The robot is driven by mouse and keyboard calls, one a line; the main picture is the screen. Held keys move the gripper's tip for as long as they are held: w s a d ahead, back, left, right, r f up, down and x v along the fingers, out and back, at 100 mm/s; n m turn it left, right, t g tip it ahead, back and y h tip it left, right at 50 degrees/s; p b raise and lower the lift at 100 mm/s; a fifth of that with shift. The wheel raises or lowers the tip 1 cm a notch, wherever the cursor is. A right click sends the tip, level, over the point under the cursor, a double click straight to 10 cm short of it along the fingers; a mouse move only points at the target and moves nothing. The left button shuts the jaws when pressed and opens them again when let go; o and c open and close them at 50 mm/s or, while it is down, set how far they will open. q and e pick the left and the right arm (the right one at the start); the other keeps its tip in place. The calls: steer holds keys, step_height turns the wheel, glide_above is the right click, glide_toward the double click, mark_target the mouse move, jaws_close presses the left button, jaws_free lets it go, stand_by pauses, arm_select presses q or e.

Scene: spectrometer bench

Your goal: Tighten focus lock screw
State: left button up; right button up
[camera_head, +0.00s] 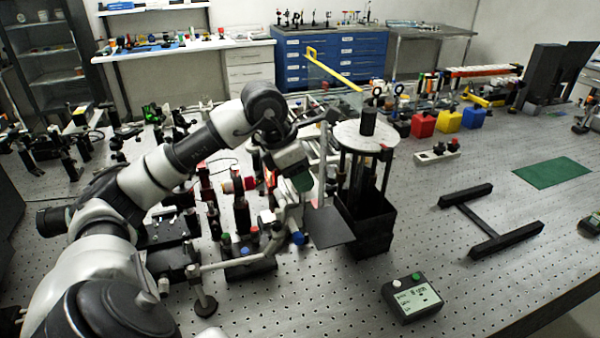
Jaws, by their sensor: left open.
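My left arm comes in from the lower left and bends over the crowded optics. Its gripper (300,182) points down just left of the black cylinder stand with a round, light top plate (365,137). The gripper is open; its fingertips are hard to make out among the parts behind. Below it is a pale upright mount (289,215) with a blue knob (298,238) at its lower right. Red-topped posts (240,215) stand to the left. I cannot tell which small knob is the focus lock screw. The gripper appears apart from the blue knob. My right gripper is out of view.
A control box with a screen (411,297) sits at the front. A black H-shaped frame (490,222) and a green mat (553,172) lie to the right. Red, yellow and blue blocks (447,121) stand behind. The perforated bench (450,260) is clear around the control box.

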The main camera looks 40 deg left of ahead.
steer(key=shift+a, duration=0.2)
arm_select(q)
steer(key=shift+c, duration=1.1)
jaws_close()
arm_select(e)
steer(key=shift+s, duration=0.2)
